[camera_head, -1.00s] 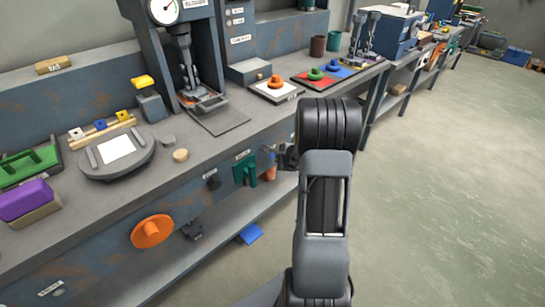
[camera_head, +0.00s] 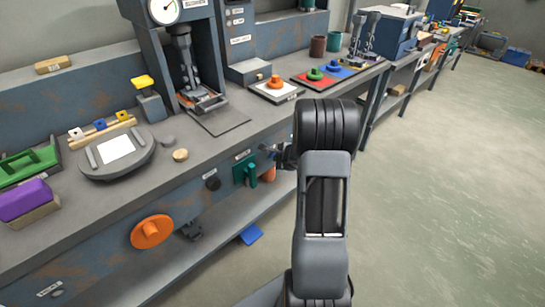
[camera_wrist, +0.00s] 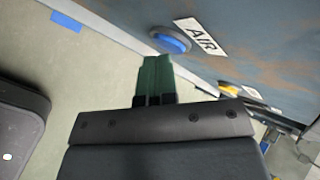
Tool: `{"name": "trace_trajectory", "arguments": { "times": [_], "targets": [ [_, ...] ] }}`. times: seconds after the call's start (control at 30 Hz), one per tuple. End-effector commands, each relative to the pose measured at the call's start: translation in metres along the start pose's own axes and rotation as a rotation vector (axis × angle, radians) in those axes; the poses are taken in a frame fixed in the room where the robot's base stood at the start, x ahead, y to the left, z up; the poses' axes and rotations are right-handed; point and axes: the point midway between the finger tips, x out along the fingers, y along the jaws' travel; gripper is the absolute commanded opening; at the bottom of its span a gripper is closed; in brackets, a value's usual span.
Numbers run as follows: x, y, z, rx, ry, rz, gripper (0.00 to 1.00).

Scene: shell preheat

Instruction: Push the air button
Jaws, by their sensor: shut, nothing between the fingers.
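In the head view my arm hides most of the gripper and I cannot make out the button clearly.
The wrist view also shows a yellow-orange knob (camera_wrist: 229,87) on the same panel. In the head view the bench front carries an orange wheel (camera_head: 151,231), a black knob (camera_head: 212,183) and a green fixture (camera_head: 245,171). Open floor (camera_head: 450,200) lies to the right.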

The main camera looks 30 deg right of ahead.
Motion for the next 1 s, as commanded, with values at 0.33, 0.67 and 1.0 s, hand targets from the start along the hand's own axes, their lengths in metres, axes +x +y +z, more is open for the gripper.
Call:
{"name": "trace_trajectory", "arguments": {
  "times": [0.33,0.67,1.0],
  "targets": [
    [0.003,-0.002,0.002,0.000,-0.001,0.000,0.00],
    [0.002,-0.001,0.001,0.000,-0.001,-0.001,0.00],
    [-0.007,0.006,-0.006,0.000,-0.001,-0.001,0.00]
  ]
}}
